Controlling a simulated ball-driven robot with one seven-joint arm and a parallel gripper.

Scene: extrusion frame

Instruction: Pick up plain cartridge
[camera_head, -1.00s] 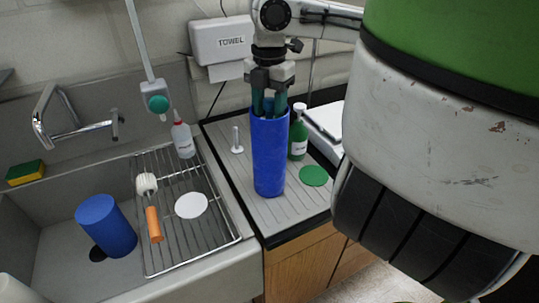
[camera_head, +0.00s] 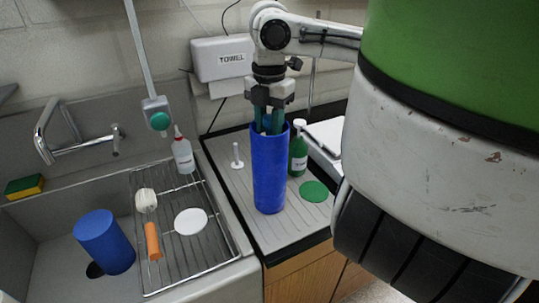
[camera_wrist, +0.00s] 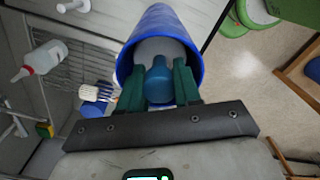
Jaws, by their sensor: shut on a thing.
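A tall blue cylinder (camera_head: 270,175), open at the top, stands upright on the grey ribbed drainboard. My gripper (camera_head: 268,128) points straight down into its mouth. In the wrist view the blue cylinder's rim (camera_wrist: 130,55) surrounds the green fingers of my gripper (camera_wrist: 159,88). The fingers are shut on a blue rounded knob (camera_wrist: 158,72) in the mouth. A pale grey surface shows behind the knob. What is below the knob is hidden, and I cannot tell if it is the plain cartridge. A shorter blue cylinder (camera_head: 104,240) lies tilted in the sink.
A green bottle (camera_head: 298,150), a green disc (camera_head: 314,191) and a small white peg (camera_head: 237,158) are near the tall cylinder. A wire rack (camera_head: 203,262) over the sink holds a white disc (camera_head: 190,221), an orange-handled brush (camera_head: 152,240) and a white bottle (camera_head: 183,152). A towel box (camera_head: 222,60) hangs behind.

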